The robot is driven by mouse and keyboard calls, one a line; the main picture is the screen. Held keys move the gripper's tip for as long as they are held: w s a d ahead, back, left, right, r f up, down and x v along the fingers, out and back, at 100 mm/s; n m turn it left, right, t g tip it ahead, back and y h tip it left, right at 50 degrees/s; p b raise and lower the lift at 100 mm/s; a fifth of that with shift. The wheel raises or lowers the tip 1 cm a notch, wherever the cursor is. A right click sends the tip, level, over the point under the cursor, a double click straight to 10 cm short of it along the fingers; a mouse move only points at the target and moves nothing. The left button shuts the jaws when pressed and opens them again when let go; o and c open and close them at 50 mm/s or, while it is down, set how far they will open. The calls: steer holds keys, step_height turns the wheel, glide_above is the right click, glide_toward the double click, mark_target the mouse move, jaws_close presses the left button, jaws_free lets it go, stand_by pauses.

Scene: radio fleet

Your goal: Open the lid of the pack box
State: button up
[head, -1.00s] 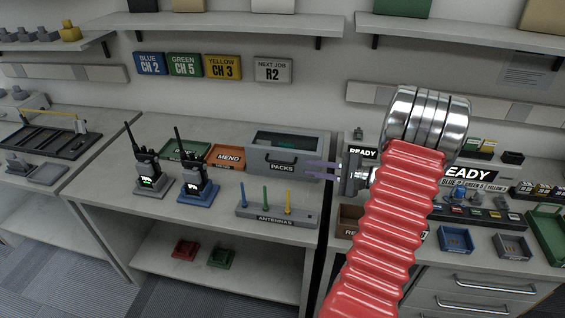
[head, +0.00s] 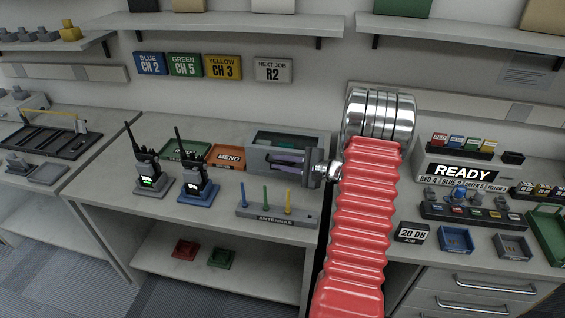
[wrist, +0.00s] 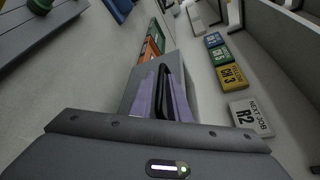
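The pack box (head: 257,157) is a grey box with a dark window in its top, at the back right of the middle bench. Its lid looks down. My gripper (head: 279,161) is in front of the box, with its purple fingers against the front face, covering the label and handle area. In the wrist view, the gripper's fingers (wrist: 165,92) lie on either side of a black bar that looks like the handle (wrist: 163,88). I cannot tell whether they press on it. The box's grey body (wrist: 131,92) shows behind them.
Antenna rack (head: 277,214) stands in front of the box. Two radios in chargers (head: 197,188) stand to its left. An orange MEND tray (head: 228,156) and a green tray (head: 183,150) lie beside the box. The READY sign (head: 463,171) is on the right bench.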

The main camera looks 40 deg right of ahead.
steer(key=shift+c, duration=0.2)
jaws_close()
stand_by(1.1)
